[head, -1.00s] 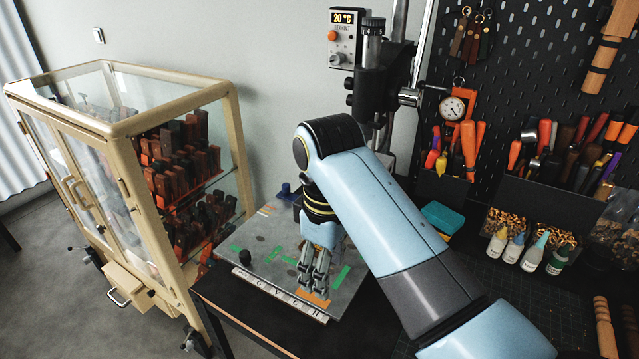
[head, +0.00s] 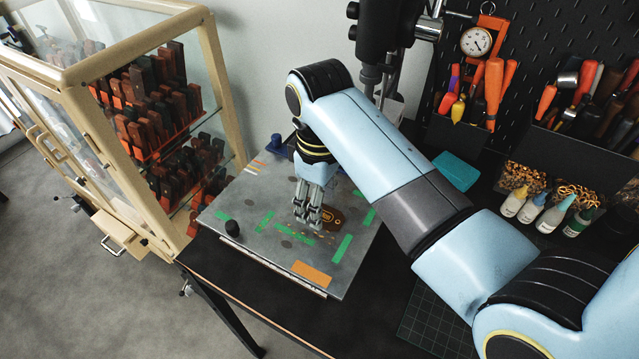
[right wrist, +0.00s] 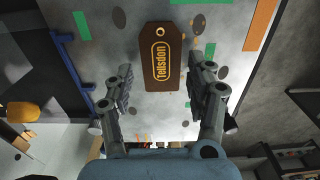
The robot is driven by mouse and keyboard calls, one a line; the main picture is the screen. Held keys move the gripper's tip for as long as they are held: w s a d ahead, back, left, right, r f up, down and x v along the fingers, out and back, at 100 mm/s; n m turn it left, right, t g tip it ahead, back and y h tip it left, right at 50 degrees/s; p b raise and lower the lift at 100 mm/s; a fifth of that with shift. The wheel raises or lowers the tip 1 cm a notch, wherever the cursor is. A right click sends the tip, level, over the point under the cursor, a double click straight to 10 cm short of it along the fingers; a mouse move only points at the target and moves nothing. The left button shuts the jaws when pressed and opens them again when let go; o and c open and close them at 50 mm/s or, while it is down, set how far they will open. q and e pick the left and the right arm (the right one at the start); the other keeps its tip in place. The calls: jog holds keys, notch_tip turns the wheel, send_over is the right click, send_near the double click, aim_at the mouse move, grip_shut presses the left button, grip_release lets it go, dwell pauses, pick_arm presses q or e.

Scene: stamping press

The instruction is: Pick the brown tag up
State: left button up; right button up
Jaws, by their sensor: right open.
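The brown tag (right wrist: 161,60), with gold lettering and a hole at one end, lies flat on the grey press plate (right wrist: 218,105). In the right wrist view it sits ahead of and between the fingers of my right gripper (right wrist: 160,85), which is open and empty. In the head view my right gripper (head: 308,216) is above the plate (head: 238,190), and its fingers partly hide the tag (head: 334,216). I cannot tell in that view how far the fingertips are above the plate. My left gripper is not in view.
The dark press column (head: 378,45) rises behind. A glass cabinet (head: 215,75) stands left. A teal box (head: 455,172) and small bottles (head: 532,207) are at the right.

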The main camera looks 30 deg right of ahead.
jog(key=shift+s+f, duration=0.1)
jog(key=shift+f, duration=0.65)
jog(key=shift+c, duration=3.1)
jog(key=shift+r, duration=0.1)
jog(key=shift+c, duration=0.6)
jog(key=shift+r, duration=0.45)
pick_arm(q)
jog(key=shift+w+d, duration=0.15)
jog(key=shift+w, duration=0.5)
pick_arm(e)
jog(key=shift+r, duration=2)
